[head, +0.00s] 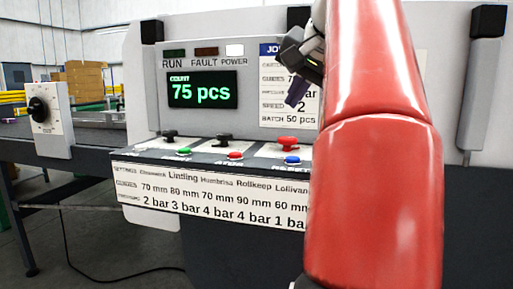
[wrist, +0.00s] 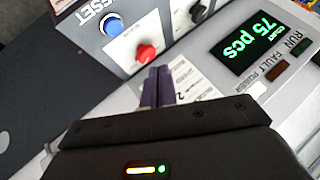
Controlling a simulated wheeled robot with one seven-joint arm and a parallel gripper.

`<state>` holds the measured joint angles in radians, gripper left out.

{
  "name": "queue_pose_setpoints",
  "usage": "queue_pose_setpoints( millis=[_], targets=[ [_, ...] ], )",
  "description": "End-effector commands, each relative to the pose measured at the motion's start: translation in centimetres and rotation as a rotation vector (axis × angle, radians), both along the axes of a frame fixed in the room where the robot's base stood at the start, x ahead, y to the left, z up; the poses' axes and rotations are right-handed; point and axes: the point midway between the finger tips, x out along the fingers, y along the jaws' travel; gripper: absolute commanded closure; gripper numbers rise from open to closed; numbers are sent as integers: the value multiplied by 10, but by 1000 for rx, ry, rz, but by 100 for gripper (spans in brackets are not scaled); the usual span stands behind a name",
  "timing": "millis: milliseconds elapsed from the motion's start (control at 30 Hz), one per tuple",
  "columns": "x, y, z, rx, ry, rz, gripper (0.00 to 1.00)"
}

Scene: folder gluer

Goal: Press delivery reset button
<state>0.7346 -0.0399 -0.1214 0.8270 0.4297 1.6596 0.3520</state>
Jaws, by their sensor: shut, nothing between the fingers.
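The blue button (head: 292,160) sits at the right end of the visible front row on the sloped control panel. In the wrist view the blue button (wrist: 111,26) stands at the upper left beside a label that reads as RESET, partly cut off. My gripper (head: 296,92) is above the panel in front of the job card, its purple fingers pointing down. In the wrist view my gripper (wrist: 157,82) has its fingers together and empty, apart from the button. The red knob (wrist: 146,54) shows just beyond the fingertips.
The red knob (head: 288,143) stands just behind the blue button. A green button (head: 184,152), a red button (head: 235,156) and black knobs share the panel. The display (head: 201,90) reads 75 pcs, with the power lamp (head: 235,50) lit white. My red arm hides the panel's right part.

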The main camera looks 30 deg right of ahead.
Motion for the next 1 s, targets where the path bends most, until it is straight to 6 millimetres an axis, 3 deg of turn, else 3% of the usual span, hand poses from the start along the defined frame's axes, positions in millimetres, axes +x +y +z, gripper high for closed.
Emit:
queue_pose_setpoints(
  millis=[167, 567, 767, 1000],
  targets=[
    [-3, -4, 8, -1, -6, -15, 100],
    [-3, -4, 3, 0, -7, -14, 100],
    [-4, -2, -15, -1, -6, -12, 100],
    [-3, -4, -57, -5, -7, -12, 100]
  ],
)
